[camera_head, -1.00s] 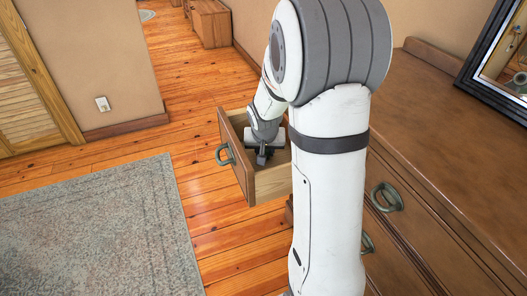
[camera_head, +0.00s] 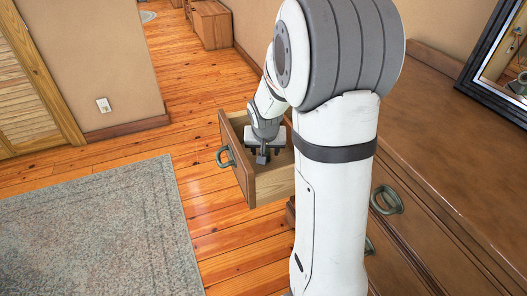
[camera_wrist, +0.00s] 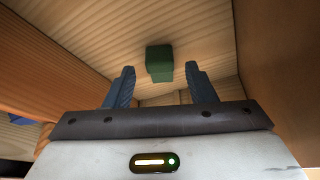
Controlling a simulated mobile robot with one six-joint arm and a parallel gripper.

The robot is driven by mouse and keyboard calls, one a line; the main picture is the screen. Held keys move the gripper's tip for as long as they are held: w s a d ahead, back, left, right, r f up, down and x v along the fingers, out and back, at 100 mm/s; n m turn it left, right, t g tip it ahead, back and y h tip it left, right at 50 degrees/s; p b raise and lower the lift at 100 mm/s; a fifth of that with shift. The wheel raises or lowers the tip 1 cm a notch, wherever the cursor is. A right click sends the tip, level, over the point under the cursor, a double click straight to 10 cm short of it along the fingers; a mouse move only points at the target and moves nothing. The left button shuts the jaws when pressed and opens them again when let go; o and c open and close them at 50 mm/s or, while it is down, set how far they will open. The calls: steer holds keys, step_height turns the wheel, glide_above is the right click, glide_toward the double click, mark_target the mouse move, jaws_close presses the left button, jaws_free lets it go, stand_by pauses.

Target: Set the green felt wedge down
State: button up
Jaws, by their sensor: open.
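The green felt wedge (camera_wrist: 159,62) shows in the wrist view as a small dark green block on the pale wooden floor of the open drawer (camera_wrist: 85,30). My gripper (camera_wrist: 159,72) is open, one dark finger to each side of the wedge in the picture. The wedge appears just beyond the fingertips, with a gap to each finger. In the head view my gripper (camera_head: 262,156) points down inside the drawer (camera_head: 272,187). The wedge cannot be made out there.
The drawer is pulled out of the brown dresser (camera_head: 440,150), and its walls stand close around my gripper. A framed mirror (camera_head: 490,60) stands on the dresser top. Clear plank floor (camera_head: 215,225) and a grey rug (camera_head: 95,230) lie to the left.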

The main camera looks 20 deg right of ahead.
steer(key=p+v, duration=0.1)
steer(key=v, duration=0.9)
steer(key=shift+s+r+p, duration=0.15)
steer(key=shift+p, duration=0.15)
steer(key=s+a+r+n+y+p, duration=0.1)
steer(key=s+a+r+p, duration=0.3)
steer(key=s, duration=0.5)
steer(key=s+a+r+n+g+p, duration=0.1)
steer(key=s+a+r+n+p, duration=0.2)
steer(key=s+r+p, duration=0.5)
step_height(320, 180, up, 3)
steer(key=shift+s+a+f+n+y, duration=0.1)
steer(key=shift+s+a+n+y, duration=0.25)
steer(key=shift+s+a, duration=0.6)
